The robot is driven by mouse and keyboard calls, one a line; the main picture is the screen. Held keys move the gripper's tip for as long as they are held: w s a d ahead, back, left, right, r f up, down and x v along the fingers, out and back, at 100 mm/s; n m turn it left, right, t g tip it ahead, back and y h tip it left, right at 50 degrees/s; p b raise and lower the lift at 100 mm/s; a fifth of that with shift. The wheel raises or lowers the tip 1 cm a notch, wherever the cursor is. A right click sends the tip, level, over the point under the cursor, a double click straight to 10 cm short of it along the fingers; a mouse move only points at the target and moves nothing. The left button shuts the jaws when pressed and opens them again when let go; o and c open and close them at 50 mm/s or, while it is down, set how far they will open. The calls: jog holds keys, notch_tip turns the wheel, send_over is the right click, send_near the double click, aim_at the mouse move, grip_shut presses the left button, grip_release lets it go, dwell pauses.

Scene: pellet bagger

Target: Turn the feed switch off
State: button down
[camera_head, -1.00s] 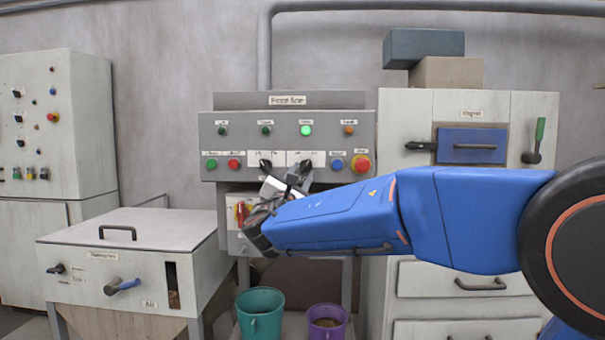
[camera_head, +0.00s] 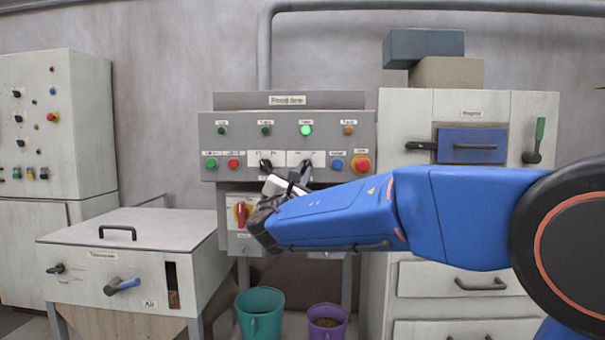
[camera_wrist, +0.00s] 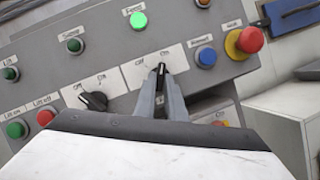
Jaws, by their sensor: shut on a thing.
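The feed switch is a black rotary knob (camera_wrist: 161,68) on a white plate with Off and On labels, below the Feed lamp (camera_wrist: 138,20). In the wrist view the knob points nearly straight up, on the right of the labels. My gripper (camera_wrist: 161,84) is shut on it, with a grey finger on each side. In the head view the knob (camera_head: 306,163) shows just beyond my gripper (camera_head: 291,179), which partly hides that part of the panel. The Feed lamp (camera_head: 306,130) glows green.
A similar black switch (camera_wrist: 93,101) sits left of my fingers. A blue button (camera_wrist: 205,57) and red emergency button (camera_wrist: 245,40) lie to the right. A red rotary handle (camera_head: 242,212) is below the panel. Two buckets, teal (camera_head: 260,312) and purple (camera_head: 327,322), stand underneath.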

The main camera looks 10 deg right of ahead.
jog(key=n+y, duration=0.2)
jog(key=n, duration=0.3)
jog(key=d+n+t+y, duration=0.1)
jog(key=n+y, duration=0.2)
jog(key=n, duration=0.3)
jog(key=n+t+y, duration=0.1)
jog(key=n+y, duration=0.2)
jog(key=n, duration=0.2)
jog(key=shift+s+d+n, duration=0.15)
jog(key=shift+s+n, duration=0.05)
jog(key=shift+n, duration=0.2)
jog(key=c, duration=1.8)
grip_release()
jog(key=shift+s, duration=0.1)
jog(key=v, duration=1.7)
jog(key=shift+d+f, duration=0.15)
jog(key=shift+f, duration=0.3)
